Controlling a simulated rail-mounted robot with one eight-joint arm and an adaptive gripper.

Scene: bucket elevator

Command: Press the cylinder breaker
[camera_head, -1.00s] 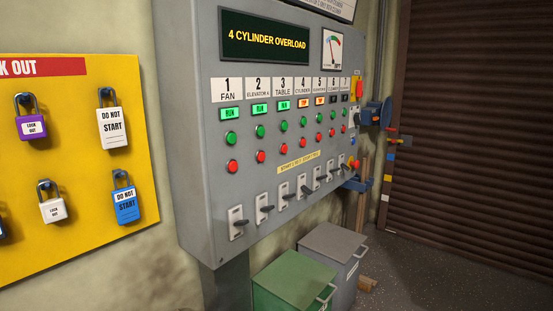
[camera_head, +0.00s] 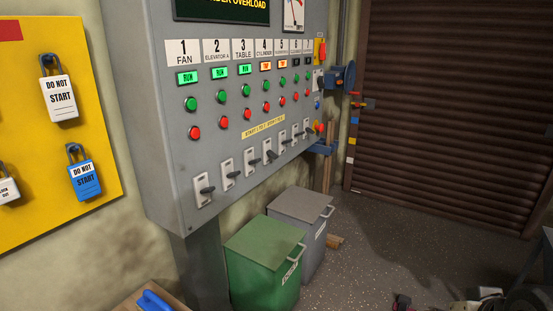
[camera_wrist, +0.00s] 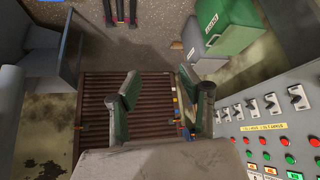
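The grey control panel (camera_head: 150,120) stands at left centre in the head view. Its column 4 is labelled CYLINDER and has an orange lamp above green and red buttons. The cylinder breaker (camera_head: 269,151) is the fourth black lever in the bottom row. In the wrist view the panel (camera_wrist: 285,115) lies at the right with several levers; I cannot tell which is the cylinder one. My gripper (camera_wrist: 163,95) is open and empty, its green-padded fingers wide apart, beside the panel and apart from the levers. It does not show in the head view.
A green bin (camera_head: 262,265) and a grey bin (camera_head: 305,215) stand below the panel. A yellow lock-out board (camera_head: 100,170) with padlocks hangs at left. A brown shutter (camera_head: 450,100) closes the back right. The floor before the shutter is mostly clear.

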